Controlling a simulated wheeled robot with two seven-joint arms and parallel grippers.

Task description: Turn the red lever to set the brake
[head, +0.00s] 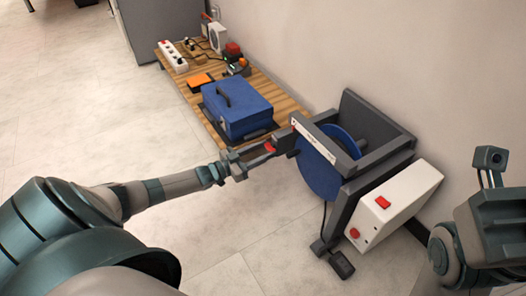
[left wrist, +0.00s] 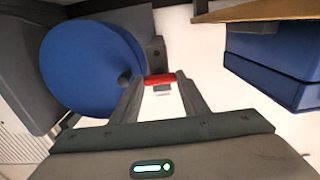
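The red lever (head: 270,147) is a small red piece at the left side of the grey-framed machine with the blue disc (head: 320,172). In the left wrist view the lever (left wrist: 158,79) lies crosswise between my left fingertips. My left gripper (head: 262,154) reaches the lever from the left; its fingers (left wrist: 160,84) stand apart, one on each side of it. I cannot tell whether they touch it. The fingers hide the lever's ends. My right arm shows at the lower right of the head view, but its fingers do not show.
A white control box (head: 395,205) with red buttons is on the machine's right, with a pedal (head: 341,263) on the floor. A wooden pallet (head: 290,105) behind bears a blue case (head: 237,107) and a power strip (head: 173,56). The floor at left is clear.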

